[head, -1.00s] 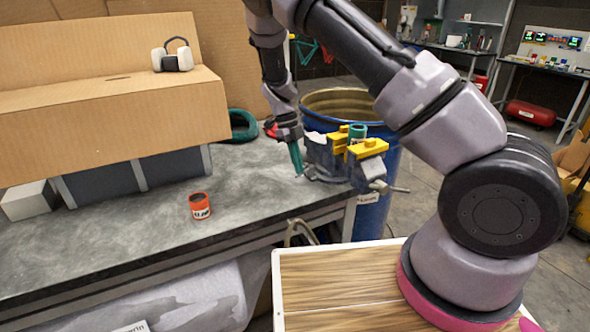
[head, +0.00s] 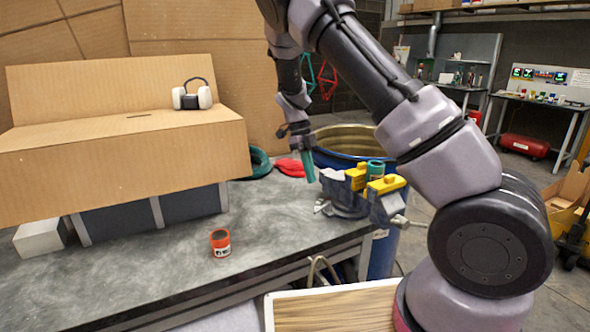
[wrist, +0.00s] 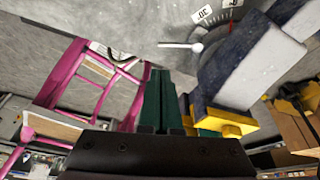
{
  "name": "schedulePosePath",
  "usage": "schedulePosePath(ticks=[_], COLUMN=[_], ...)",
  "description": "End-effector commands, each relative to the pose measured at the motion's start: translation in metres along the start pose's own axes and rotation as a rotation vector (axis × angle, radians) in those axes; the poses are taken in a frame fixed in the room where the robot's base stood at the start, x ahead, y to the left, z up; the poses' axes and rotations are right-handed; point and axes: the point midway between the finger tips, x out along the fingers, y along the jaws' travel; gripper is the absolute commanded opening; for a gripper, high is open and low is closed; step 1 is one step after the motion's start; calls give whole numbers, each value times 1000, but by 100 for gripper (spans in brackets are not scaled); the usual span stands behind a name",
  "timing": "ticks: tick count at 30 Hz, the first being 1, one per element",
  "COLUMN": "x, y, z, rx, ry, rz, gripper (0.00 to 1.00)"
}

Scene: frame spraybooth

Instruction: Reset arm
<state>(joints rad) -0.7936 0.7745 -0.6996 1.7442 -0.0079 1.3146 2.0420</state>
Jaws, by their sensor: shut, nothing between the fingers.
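My gripper (head: 310,167) hangs from my arm above the bench's right end, just left of the vise and apart from it. Its two teal fingers are together with nothing between them, and they point down. In the wrist view the closed gripper fingers (wrist: 159,98) show at the middle. The blue-grey vise (head: 385,208) has yellow jaw pads (head: 384,186) and a teal cylindrical piece (head: 375,169) at its jaws. The vise base (wrist: 237,62), with a dial scale, also shows in the wrist view.
An orange-red can (head: 220,243) stands on the grey bench (head: 160,265). A red item (head: 291,168) and a green coil (head: 260,163) lie at the bench's back. A blue drum (head: 381,255) stands behind the vise. Ear defenders (head: 192,95) sit on the cardboard box (head: 120,150).

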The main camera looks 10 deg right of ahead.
Motion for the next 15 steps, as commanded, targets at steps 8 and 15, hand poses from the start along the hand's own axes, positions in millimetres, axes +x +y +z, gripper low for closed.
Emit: schedulePosePath(ticks=[8,15], x=[-63,-122], y=[-3,6], z=[-58,-129], rx=[-355,-766], ry=[-226,-463], rz=[74,-26], gripper=[0,0])
